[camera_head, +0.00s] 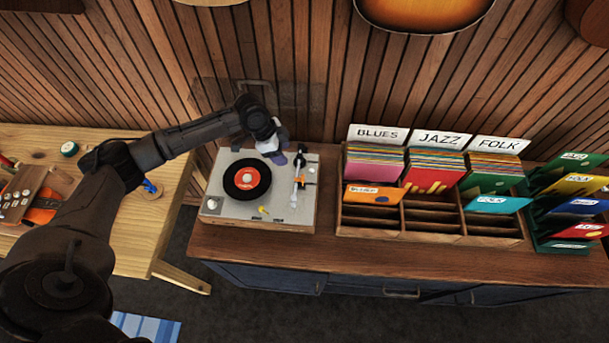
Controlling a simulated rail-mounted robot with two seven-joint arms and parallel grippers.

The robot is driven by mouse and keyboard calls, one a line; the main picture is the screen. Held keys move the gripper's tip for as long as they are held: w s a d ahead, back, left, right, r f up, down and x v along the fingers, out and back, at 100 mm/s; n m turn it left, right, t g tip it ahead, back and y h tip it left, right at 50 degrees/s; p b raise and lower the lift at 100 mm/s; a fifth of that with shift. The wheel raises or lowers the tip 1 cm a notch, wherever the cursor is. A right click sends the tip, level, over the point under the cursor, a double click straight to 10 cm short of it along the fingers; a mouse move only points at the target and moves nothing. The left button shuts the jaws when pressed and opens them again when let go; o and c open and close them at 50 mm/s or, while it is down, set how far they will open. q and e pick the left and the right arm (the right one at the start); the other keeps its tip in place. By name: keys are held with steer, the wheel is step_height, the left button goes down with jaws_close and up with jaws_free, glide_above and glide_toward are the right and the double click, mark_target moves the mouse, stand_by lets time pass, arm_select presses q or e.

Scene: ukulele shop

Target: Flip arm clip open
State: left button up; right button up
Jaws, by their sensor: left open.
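A turntable (223,209) with a pale deck sits on the left end of the wooden cabinet, with a black record (247,180) with a red label on it. Its tonearm (298,176) stands along the right side of the deck, with a white and dark mount. The arm clip is too small to make out. My left gripper (277,156) is open and hangs over the back of the deck, between the record and the tonearm. It looks apart from the tonearm, though its fingertips are small and blurred. My right gripper is not in view.
A wooden record bin (430,238) marked Blues, Jazz and Folk stands right of the turntable. A green rack (562,247) of records is at far right. A workbench (150,219) with a ukulele (41,215) is at left. A slatted wall rises behind.

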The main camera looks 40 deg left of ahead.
mark_target(302, 177)
arm_select(q)
steer(key=shift+m, duration=0.3)
steer(key=x, duration=1.3)
steer(key=shift+w+d+f, duration=0.2)
steer(key=shift+f, duration=0.1)
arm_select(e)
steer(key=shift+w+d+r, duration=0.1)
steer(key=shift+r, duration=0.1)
arm_select(q)
steer(key=shift+c, duration=0.3)
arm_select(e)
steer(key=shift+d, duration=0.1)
